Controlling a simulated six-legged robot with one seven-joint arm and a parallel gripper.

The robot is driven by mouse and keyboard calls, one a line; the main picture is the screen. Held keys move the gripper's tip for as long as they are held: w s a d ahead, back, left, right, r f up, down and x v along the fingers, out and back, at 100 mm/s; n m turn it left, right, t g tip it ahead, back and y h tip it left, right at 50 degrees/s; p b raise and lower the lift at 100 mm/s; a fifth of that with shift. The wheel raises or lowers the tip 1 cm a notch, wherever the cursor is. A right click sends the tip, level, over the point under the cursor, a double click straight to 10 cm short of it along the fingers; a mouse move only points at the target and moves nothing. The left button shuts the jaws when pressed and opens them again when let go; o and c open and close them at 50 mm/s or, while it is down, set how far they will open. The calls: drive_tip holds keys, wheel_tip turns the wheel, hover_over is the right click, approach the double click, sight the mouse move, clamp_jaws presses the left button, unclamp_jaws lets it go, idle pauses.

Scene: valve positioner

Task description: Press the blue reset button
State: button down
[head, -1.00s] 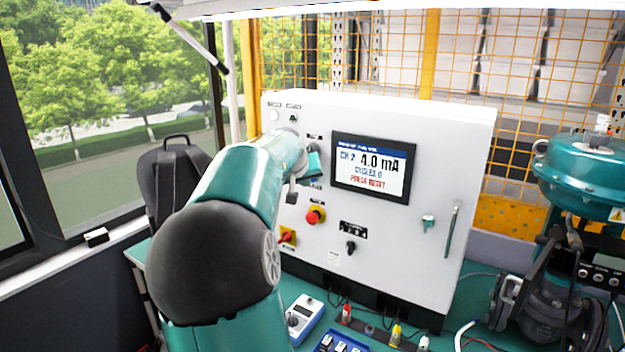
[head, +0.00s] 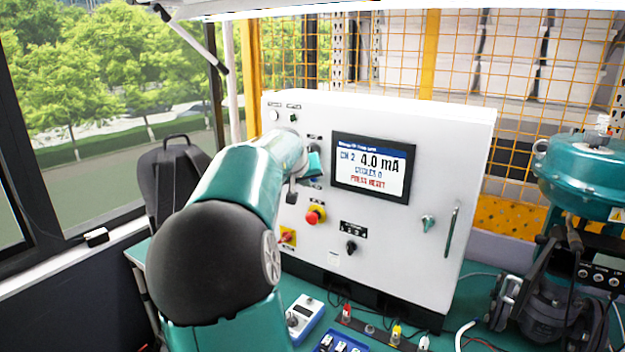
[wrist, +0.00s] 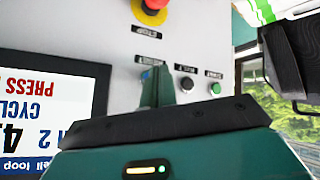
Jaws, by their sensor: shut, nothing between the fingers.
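The blue reset button (wrist: 145,74) shows in the wrist view as a small blue patch on the white panel, just left of my fingertips and partly covered by them. The gripper also shows in the head view (head: 314,163), left of the screen (head: 372,167), which reads "4.0 mA", "CYCLES 0" and "PRESS RESET".
The cabinet (head: 450,130) also carries a red emergency stop (head: 315,216), a black selector knob (head: 351,247) and a handle. In the wrist view a black button (wrist: 187,84) and a green button (wrist: 215,88) sit right of my fingers. A teal valve actuator (head: 585,165) stands at the right.

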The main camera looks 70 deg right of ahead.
drive_tip(key=shift+d, duration=0.45)
drive_tip(key=shift+s+d, duration=0.1)
drive_tip(key=shift+d, duration=0.25)
idle(0.7)
drive_tip(key=shift+a, duration=0.8)
drive_tip(key=shift+w+a, duration=0.25)
drive_tip(key=shift+a, duration=1)
drive_tip(key=shift+w+a, duration=0.25)
drive_tip(key=shift+a, duration=0.95)
